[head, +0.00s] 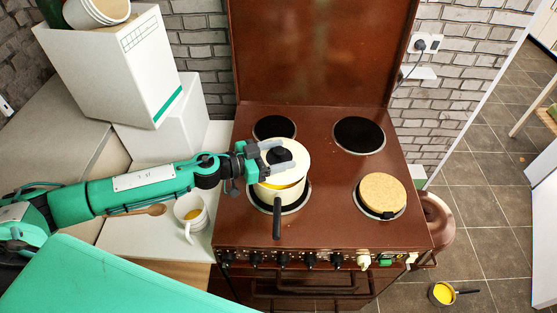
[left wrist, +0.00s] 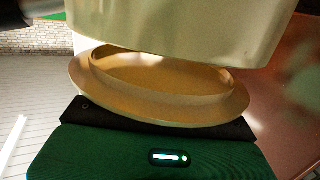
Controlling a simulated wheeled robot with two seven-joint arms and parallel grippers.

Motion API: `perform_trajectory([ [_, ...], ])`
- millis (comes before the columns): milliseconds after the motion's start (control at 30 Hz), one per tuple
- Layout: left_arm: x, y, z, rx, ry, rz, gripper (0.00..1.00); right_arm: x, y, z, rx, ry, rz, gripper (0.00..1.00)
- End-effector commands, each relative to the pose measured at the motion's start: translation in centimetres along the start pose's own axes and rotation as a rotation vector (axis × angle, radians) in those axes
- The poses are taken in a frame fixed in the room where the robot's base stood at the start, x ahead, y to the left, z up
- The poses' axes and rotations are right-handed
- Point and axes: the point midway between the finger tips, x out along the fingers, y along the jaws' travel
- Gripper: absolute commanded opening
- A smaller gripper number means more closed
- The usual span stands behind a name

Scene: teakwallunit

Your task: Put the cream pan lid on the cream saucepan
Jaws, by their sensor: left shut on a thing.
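The cream saucepan (head: 287,196) stands on the front left hotplate of the brown stove, its black handle pointing to the front. Its yellow inside shows as a thin strip under the lid. The cream pan lid (head: 294,168), with a black knob, is over the saucepan. My left gripper (head: 268,157) comes in from the left and is shut on the lid. In the left wrist view the lid's rimmed underside (left wrist: 165,72) faces the pale saucepan wall (left wrist: 180,25), and a gap appears between them. My right gripper is not in view.
A round cork mat (head: 382,193) lies on the front right hotplate; the back hotplates are bare. A white mug (head: 191,214) and a wooden spoon (head: 152,210) are on the left counter near my arm. White boxes (head: 128,65) stand behind. A small yellow-lined pan (head: 442,294) is on the floor.

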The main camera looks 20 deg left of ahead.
Motion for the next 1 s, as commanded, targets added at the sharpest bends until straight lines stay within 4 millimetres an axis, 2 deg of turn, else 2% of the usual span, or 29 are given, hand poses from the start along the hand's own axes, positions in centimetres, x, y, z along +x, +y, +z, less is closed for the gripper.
perform_trajectory([
  [33,0.2,0.1,0.9,-0.004,0.000,0.001,0.34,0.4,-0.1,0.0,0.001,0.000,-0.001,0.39],
  [133,0.2,0.0,1.6,-0.002,-0.001,-0.001,0.34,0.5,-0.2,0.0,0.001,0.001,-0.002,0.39],
  [467,0.2,0.0,1.7,-0.001,0.000,-0.001,0.34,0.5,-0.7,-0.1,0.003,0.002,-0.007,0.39],
  [833,0.4,0.0,2.9,-0.003,0.000,0.000,0.34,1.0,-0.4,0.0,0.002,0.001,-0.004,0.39],
  [867,0.4,0.0,2.8,-0.002,-0.001,0.000,0.69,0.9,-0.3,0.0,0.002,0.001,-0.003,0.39],
  [933,0.4,0.0,2.8,-0.002,-0.001,0.000,0.83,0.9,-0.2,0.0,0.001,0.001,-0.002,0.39],
  [1000,0.4,0.0,2.8,-0.002,-0.001,0.000,0.85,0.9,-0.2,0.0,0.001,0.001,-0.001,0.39],
])
